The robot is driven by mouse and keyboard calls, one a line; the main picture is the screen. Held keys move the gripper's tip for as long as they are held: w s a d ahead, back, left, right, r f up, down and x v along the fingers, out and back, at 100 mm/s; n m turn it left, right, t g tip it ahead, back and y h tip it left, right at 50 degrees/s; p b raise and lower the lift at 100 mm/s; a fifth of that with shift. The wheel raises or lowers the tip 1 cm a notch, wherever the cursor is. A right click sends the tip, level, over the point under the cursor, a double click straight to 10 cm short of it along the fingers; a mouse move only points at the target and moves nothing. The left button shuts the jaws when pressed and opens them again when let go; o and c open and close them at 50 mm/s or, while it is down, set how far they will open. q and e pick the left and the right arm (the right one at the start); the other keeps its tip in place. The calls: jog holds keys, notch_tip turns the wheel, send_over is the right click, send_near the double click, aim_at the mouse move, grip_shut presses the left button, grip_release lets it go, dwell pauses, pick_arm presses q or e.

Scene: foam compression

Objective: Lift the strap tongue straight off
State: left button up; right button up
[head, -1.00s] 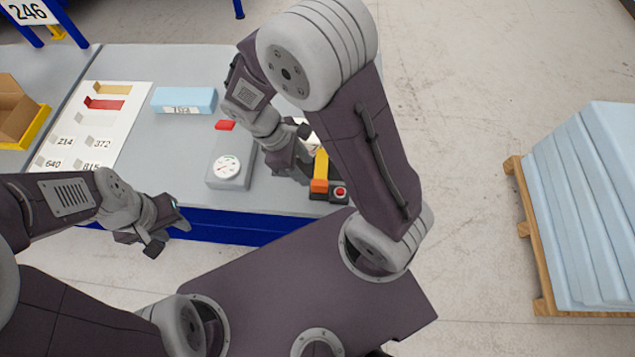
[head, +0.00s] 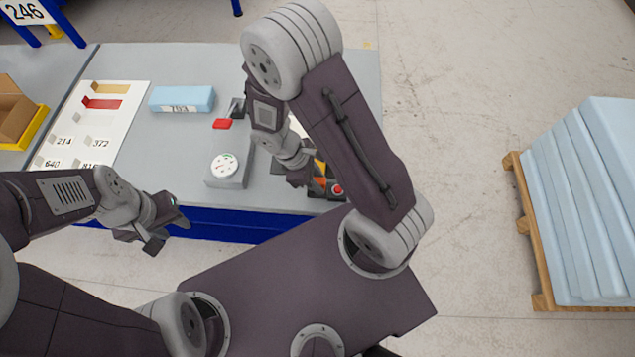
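I cannot pick out the strap tongue for certain. A yellow and orange piece (head: 319,183) lies at the table's front right, beside a dark box with a red button (head: 337,190); my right gripper and arm partly cover it. My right gripper (head: 301,180) points down right at the left of this piece; its fingertips are too small and covered to show a grip or contact. My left gripper (head: 168,232) hangs in front of the table's front edge with its fingers apart and nothing between them.
A light blue foam block (head: 182,99) and a white marked board (head: 105,125) are further left. A pallet of blue foam (head: 580,200) stands at the right.

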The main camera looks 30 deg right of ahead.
grip_shut()
